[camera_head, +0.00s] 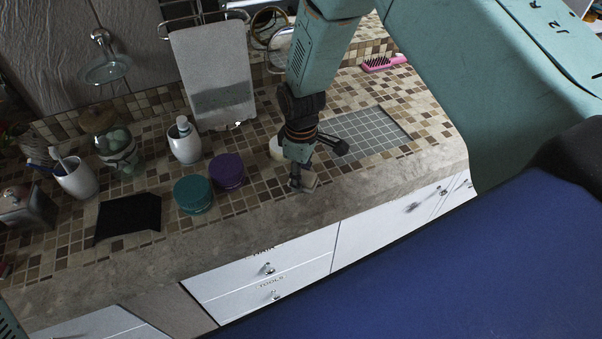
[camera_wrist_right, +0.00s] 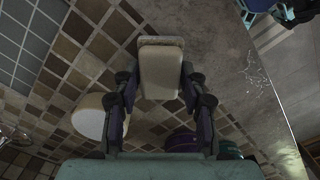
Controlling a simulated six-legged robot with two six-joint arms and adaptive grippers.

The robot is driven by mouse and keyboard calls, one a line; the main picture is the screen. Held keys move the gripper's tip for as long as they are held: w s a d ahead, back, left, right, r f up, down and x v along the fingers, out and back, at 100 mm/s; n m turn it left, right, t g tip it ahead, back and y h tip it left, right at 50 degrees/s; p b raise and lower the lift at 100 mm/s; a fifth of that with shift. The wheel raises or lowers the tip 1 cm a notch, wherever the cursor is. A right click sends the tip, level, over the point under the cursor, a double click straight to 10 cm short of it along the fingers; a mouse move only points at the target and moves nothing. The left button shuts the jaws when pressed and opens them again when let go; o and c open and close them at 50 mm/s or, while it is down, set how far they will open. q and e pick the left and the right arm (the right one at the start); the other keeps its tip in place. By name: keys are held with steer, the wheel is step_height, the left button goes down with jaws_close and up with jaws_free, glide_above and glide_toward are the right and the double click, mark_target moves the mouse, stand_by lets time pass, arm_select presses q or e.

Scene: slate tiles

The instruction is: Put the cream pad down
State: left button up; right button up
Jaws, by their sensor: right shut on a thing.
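The cream pad (camera_wrist_right: 161,72) is a small pale block with rounded edges, held between the two fingers of my right gripper (camera_wrist_right: 158,88) in the right wrist view. In the head view my right gripper (camera_head: 318,166) points down over the tiled counter, and part of the pad (camera_head: 308,181) shows at its fingertips near the counter's front edge. I cannot tell whether the pad touches the counter. My left gripper is not seen.
A grey gridded mat (camera_head: 365,135) lies right of the gripper. A cream round container (camera_head: 275,149) stands close behind it, partly hidden. Purple (camera_head: 227,172) and teal (camera_head: 193,195) jars and a black flat sheet (camera_head: 128,217) are to the left. A pink brush (camera_head: 383,63) lies at the back.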

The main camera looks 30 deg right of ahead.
steer(key=shift+d, duration=0.1)
steer(key=shift+a+f, duration=0.25)
steer(key=o, duration=1)
steer(key=shift+d, duration=0.2)
steer(key=shift+a+r, duration=0.1)
steer(key=shift+a, duration=0.05)
